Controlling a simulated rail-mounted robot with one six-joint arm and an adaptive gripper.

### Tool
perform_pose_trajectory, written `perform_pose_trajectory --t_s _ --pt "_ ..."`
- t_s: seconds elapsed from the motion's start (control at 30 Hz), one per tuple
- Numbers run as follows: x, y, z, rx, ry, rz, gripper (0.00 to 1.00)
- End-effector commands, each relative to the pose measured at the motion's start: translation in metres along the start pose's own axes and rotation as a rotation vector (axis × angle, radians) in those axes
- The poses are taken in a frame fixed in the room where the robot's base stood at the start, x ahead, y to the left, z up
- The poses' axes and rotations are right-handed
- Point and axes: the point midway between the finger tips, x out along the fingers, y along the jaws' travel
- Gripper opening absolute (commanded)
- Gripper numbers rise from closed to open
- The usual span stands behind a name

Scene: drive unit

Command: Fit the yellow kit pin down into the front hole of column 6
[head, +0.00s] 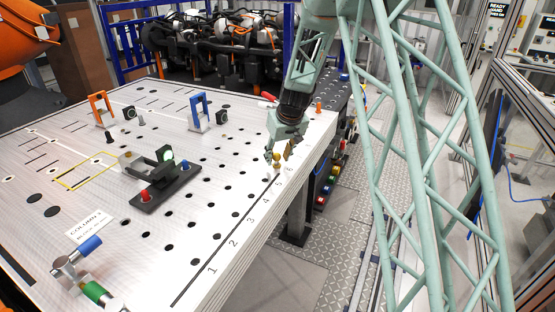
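The yellow pin (277,162) is upright at the right edge of the white table, beside the column numbers. It is near the column 6 label (290,169), by the front end of that column. My gripper (278,153) points down right over it, with a fingertip on either side of the pin's upper part. Whether the fingers touch the pin is too small to tell. The pin's lower end and the hole beneath it cannot be made out, so I cannot tell whether it stands in the hole or hangs above it.
The white table (140,262) has rows of dark holes. A black fixture (160,184) with red and blue knobs, a blue arch (199,113) and an orange arch (101,110) stand on it. An orange pin (318,103) is at the far right corner. Coloured parts (325,190) sit below the edge.

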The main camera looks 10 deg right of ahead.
Motion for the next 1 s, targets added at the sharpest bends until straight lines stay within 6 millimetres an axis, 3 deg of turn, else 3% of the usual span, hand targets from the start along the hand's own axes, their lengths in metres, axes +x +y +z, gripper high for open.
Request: perform_pose_trajectory --t_s 1.0 --pt "-0.101 0.0 0.0 0.0 0.0 0.0 0.35"
